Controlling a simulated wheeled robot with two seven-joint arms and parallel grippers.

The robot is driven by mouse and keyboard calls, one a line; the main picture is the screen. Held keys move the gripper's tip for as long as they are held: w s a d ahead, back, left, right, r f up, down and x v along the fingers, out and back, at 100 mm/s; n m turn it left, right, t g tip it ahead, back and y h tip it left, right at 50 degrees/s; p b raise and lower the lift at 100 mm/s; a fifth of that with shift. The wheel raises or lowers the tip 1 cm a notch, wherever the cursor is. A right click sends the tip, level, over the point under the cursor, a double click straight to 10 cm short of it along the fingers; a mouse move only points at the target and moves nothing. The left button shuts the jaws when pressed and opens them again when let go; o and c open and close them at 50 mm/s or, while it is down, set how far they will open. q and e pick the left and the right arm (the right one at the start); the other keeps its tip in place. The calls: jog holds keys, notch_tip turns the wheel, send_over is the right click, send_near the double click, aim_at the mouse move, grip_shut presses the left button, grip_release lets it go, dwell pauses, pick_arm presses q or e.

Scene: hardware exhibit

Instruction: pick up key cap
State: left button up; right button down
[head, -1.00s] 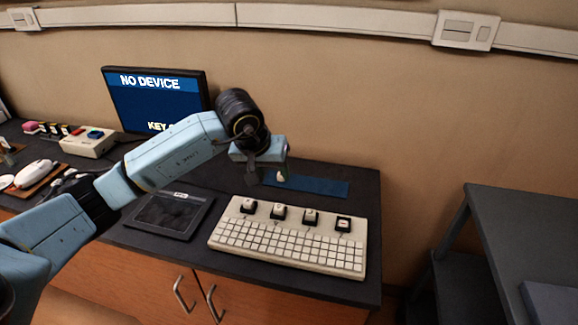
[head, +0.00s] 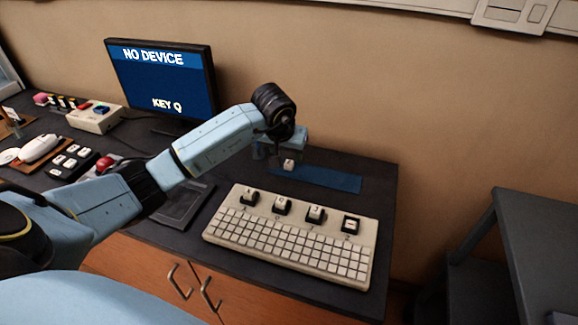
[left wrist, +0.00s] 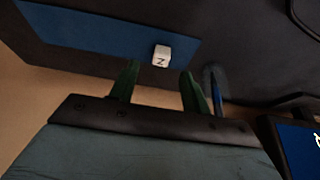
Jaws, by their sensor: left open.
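A small white key cap (head: 289,164) sits on a blue mat (head: 333,179) at the back of the desk. In the left wrist view the key cap (left wrist: 161,56) shows a dark letter, N or Z by how it is turned, near the edge of the mat (left wrist: 90,35). My left gripper (head: 276,152) is above the left end of the mat, its fingers partly hidden in the head view. In the left wrist view the left gripper (left wrist: 161,68) is open, two green fingers apart. The cap appears just beyond the gap between the fingertips, and nothing is held. My right gripper is not seen.
A white keyboard (head: 290,235) with several large raised keys stands in front of the mat. A monitor (head: 162,85) reads "NO DEVICE" and "KEY Q". A dark tablet (head: 183,205) lies left of the keyboard. The wall is close behind the mat.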

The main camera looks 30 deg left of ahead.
aim_at(289, 162)
pick_arm(q)
jog(key=x, duration=0.4)
jog(key=shift+f+b, duration=0.15)
jog(key=shift+b, duration=0.15)
jog(key=c, duration=0.8)
grip_shut()
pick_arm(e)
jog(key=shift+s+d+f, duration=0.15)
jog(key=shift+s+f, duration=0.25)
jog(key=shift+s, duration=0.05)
